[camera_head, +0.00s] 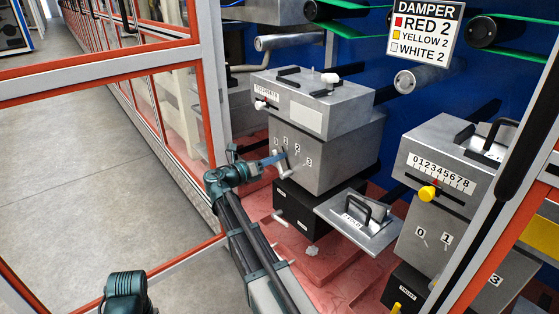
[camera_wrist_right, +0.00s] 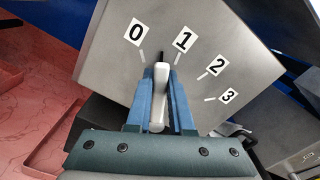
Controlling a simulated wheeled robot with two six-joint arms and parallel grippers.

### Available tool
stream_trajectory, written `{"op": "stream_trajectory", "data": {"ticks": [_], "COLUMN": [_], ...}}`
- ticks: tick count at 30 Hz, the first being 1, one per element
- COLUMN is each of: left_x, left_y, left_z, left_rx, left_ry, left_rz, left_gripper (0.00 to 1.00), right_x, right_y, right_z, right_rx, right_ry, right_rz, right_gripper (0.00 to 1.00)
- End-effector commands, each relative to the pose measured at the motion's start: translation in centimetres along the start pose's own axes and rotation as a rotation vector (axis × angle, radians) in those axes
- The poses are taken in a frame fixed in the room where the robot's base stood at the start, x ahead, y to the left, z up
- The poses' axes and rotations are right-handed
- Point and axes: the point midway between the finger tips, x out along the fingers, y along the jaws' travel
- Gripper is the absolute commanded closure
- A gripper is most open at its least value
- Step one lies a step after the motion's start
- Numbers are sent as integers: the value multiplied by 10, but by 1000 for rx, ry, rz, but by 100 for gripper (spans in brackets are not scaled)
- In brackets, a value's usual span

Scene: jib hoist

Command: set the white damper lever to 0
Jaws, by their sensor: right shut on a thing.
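The white damper lever (camera_wrist_right: 160,95) is on the grey front panel of a box (camera_head: 325,165) marked 0, 1, 2 and 3. My right gripper (camera_head: 280,158) is shut on the lever, with one blue finger on each side of it in the right wrist view. The lever's upper end lies between the 0 mark (camera_wrist_right: 136,33) and the 1 mark (camera_wrist_right: 183,40). The lever also shows in the head view (camera_head: 284,168), partly hidden by the gripper. My left gripper is not in view.
A sign (camera_head: 424,31) reads DAMPER, RED 2, YELLOW 2, WHITE 2. A second grey box (camera_head: 440,160) with a yellow knob (camera_head: 427,194) stands at the right. A tilted plate with a black handle (camera_head: 358,210) lies between. Orange-edged frames (camera_head: 205,90) stand at the left.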

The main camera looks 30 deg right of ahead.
Motion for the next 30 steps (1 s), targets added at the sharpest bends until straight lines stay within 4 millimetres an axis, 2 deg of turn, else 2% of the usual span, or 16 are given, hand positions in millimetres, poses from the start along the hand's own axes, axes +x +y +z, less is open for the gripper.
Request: {"op": "stream_trajectory", "data": {"ticks": [12, 30], "left_x": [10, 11], "left_y": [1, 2], "left_z": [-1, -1], "left_rx": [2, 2], "left_ry": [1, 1], "left_rz": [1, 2], "left_gripper": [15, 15], "right_x": [-1, -1], "right_y": [16, 19], "right_z": [-3, -4], "right_rx": [-237, -300], "right_ry": [4, 4], "right_rz": [3, 3], "right_gripper": [100, 100]}}
